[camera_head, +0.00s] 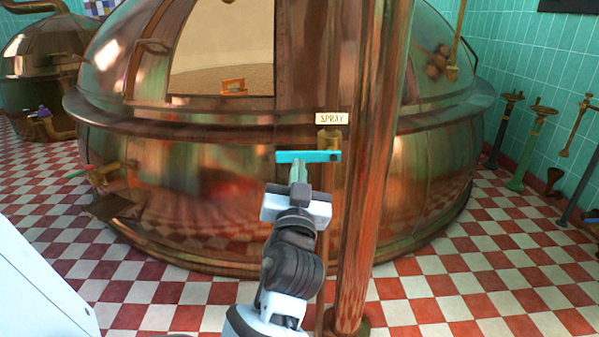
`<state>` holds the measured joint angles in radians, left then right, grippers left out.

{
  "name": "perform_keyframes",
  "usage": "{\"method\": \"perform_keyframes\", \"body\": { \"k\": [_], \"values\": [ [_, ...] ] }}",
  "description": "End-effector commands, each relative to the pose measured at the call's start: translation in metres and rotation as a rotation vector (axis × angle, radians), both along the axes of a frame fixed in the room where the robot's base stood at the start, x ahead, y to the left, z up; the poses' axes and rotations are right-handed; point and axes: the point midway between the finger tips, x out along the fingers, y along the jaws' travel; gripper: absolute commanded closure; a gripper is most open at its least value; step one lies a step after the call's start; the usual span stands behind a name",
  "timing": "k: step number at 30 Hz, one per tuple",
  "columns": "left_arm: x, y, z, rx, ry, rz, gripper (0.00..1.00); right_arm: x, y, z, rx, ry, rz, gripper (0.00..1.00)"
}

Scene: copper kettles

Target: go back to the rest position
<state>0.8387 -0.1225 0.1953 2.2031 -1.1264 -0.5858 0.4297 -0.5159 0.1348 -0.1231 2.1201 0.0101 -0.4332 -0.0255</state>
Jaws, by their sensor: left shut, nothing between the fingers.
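My left gripper (299,172) is shut and empty, pointing up and away in the middle of the view. A teal lever (310,156) lies level just past its fingertips, at the brass valve (329,140) on an upright pipe. I cannot tell whether the fingertips touch the lever. A small sign reading "SPRAY" (331,118) sits above it. My right gripper is not in view.
A large copper kettle (210,180) with an open hatch stands behind the lever. A thick copper column (368,200) rises just right of my arm. Valve posts (530,150) line the teal wall at right. Checkered floor (470,285) is clear at front right.

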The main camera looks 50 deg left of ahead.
Motion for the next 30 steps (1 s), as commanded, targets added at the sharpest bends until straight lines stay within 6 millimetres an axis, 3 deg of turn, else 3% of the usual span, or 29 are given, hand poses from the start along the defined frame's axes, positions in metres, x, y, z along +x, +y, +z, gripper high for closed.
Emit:
{"method": "perform_keyframes", "body": {
  "k": [24, 27, 30],
  "values": [
    [0.000, 0.001, -0.003, -0.001, 0.003, -0.003, 1.00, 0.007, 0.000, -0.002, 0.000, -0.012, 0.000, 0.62],
    [0.001, -0.003, -0.018, -0.003, 0.037, -0.025, 1.00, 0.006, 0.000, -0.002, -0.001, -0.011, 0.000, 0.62],
    [0.001, -0.013, -0.055, -0.012, 0.121, -0.081, 1.00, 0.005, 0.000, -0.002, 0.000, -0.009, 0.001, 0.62]
  ]
}}
